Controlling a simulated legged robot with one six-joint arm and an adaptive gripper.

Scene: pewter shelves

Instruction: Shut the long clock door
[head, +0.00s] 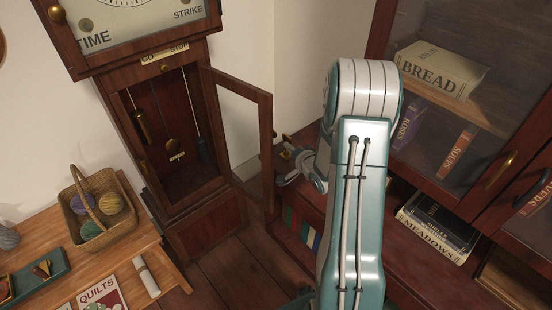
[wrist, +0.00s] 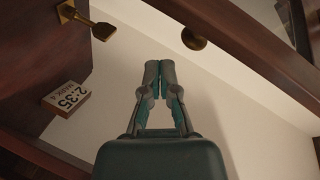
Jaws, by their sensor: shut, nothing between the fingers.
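The long clock (head: 150,110) stands against the wall in the head view. Its long glazed door (head: 266,135) hangs open, swung out to the right from the right side of the case. The pendulum and weights show inside. My gripper (head: 284,181) is beside the door's free edge, on its right side; I cannot tell if it touches. In the wrist view my gripper (wrist: 158,68) is shut and empty, with pale wall behind it. A dark wooden frame (wrist: 245,45), apparently the door's, crosses the upper right. A round brass knob (wrist: 195,38) shows beyond the fingertips.
A bookcase (head: 385,15) with books stands to the right, near my arm. A wooden bench (head: 120,265) with a basket (head: 82,225) is at the left. Bare floor (head: 225,270) lies before the clock.

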